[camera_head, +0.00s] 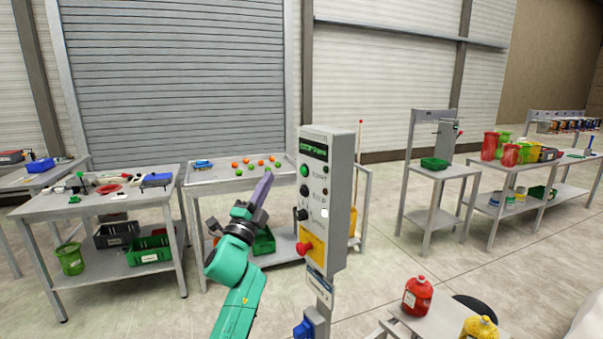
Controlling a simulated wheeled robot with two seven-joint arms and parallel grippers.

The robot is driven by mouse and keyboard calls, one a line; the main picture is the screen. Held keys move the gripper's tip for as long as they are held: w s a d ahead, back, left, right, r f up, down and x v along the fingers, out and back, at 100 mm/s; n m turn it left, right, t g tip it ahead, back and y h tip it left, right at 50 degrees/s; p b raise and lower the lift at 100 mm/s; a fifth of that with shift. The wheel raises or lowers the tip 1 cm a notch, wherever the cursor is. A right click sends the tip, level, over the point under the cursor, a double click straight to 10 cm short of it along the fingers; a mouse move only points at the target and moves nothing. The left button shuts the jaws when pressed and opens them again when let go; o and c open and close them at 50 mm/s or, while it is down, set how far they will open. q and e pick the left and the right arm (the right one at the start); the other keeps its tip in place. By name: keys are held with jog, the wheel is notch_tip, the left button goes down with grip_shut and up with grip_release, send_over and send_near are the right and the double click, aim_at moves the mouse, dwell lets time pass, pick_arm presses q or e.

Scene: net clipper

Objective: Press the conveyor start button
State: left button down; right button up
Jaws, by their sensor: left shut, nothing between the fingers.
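A grey control box (343,195) stands upright on a post in the middle of the view, with a lit green display (313,149) at the top of its front. Below the display is a green button (304,171), which I take to be the start button; its label is too small to read surely. A dark button (304,191) sits under it, then a black knob (303,214) and a red mushroom button (304,248) on a yellow plate. My left gripper (266,177) is shut and empty, pointing up, left of the box and apart from the buttons in the picture. My right gripper is out of view.
A table (222,179) with small orange and green balls stands behind my left gripper. Another table (45,206) with tools and bins is at the left. A red bottle (417,298) and a yellow bottle (479,328) stand at the front right. Open floor lies beyond the box.

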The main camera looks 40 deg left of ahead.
aim_at(303, 171)
pick_arm(q)
jog(key=w+d+b, duration=0.2)
jog(key=w, duration=0.4)
jog(key=shift+w+d, duration=0.2)
jog(key=shift+d, duration=0.05)
jog(key=shift+f, duration=0.1)
dwell(1.5)
jog(key=shift+w+d+b, duration=0.15)
jog(key=shift+w+b, duration=0.2)
